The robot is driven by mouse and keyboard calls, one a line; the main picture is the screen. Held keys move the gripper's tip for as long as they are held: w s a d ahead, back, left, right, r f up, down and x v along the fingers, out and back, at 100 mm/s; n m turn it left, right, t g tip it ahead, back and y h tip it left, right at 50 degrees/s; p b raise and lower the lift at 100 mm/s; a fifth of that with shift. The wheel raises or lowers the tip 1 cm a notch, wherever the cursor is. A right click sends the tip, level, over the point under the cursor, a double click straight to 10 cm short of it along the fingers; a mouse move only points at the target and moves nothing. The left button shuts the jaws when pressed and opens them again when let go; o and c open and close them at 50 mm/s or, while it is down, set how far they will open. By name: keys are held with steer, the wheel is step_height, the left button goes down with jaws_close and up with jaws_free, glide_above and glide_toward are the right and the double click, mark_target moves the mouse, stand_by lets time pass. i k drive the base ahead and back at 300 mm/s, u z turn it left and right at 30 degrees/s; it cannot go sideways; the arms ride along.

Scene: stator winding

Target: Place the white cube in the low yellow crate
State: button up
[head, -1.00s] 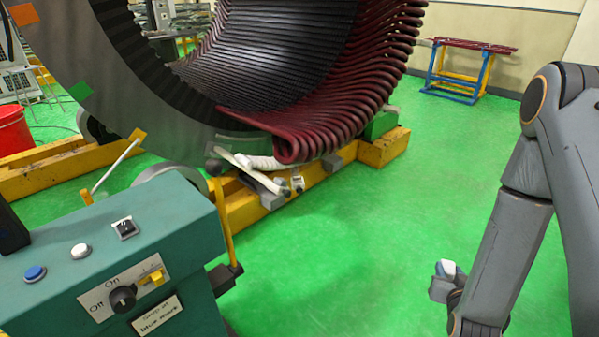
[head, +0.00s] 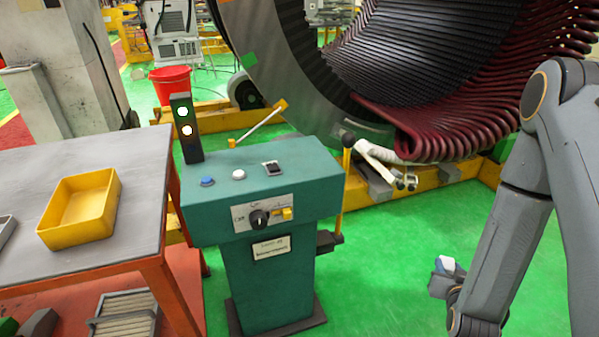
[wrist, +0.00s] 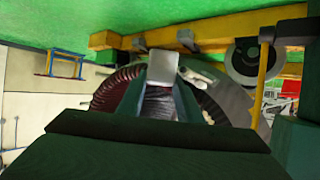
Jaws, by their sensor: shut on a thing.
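The white cube (wrist: 162,65) is held between the fingertips of my gripper (wrist: 158,84) in the wrist view. In the head view my gripper (head: 440,279) is at the lower right, with the white cube (head: 447,264) showing at its tip above the green floor. The low yellow crate (head: 82,208) sits on the grey table at the left of the head view. Its visible inside is empty. My gripper is well to the right of the crate, with the teal control stand between them.
The teal control stand (head: 262,190) with buttons and a light post (head: 185,128) stands right of the table (head: 128,163). The large stator (head: 440,60) fills the upper right. A red bucket (head: 171,84) is behind. Green floor (head: 385,270) is open before my arm.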

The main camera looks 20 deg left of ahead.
mark_target(89, 212)
steer(key=u, duration=1.45)
